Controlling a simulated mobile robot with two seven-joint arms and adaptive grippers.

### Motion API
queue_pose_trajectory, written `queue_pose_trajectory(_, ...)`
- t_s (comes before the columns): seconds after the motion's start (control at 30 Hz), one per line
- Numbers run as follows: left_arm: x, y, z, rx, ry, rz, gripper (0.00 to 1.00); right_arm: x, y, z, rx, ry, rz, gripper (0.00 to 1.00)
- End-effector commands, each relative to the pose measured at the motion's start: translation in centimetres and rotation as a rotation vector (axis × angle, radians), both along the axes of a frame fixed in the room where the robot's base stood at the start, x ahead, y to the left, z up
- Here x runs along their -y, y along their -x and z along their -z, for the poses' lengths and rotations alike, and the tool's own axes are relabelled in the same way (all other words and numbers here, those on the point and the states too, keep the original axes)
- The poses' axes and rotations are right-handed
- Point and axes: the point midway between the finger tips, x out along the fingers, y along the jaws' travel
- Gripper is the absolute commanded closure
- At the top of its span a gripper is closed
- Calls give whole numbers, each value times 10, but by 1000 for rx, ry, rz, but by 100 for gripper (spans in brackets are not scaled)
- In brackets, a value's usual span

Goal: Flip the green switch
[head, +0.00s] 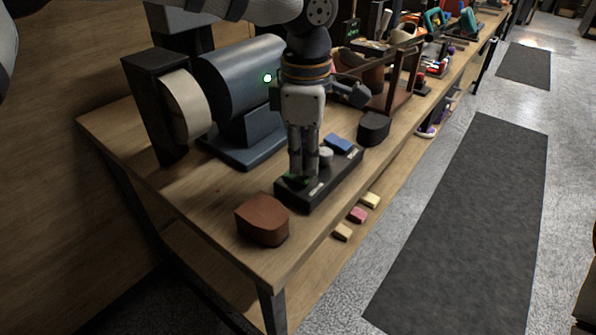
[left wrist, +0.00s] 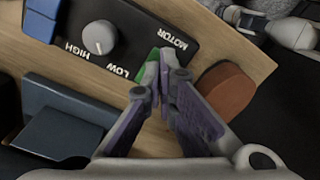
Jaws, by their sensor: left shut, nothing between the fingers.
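The green switch (left wrist: 149,70) is on a black control box (left wrist: 120,28) in the left wrist view, at the end marked MOTOR. In the head view a bit of the green switch (head: 296,178) shows on the box (head: 330,182), mostly hidden by my gripper. My left gripper (head: 301,172) points down at the switch with its fingers shut and empty. In the left wrist view its fingertips (left wrist: 160,62) are right at the green switch and cover part of it; I cannot tell whether they touch.
The box also has a grey knob (left wrist: 99,37) marked HIGH and LOW and a blue switch (head: 338,144). A brown block (head: 262,219) sits near the bench corner. A grinder-like machine (head: 240,85) with a green light stands behind. A dark block (head: 374,128) is to the right.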

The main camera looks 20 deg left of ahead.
Motion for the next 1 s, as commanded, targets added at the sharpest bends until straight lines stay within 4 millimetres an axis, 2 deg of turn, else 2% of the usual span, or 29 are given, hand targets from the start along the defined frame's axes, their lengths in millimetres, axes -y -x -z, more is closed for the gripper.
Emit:
queue_pose_trajectory(0.83,0,0,13,0,-1,1,100,0,1,1,-3,0,0,60)
queue_pose_trajectory(1.0,0,0,0,4,-1,-1,100,0,-4,-4,15,0,0,60)
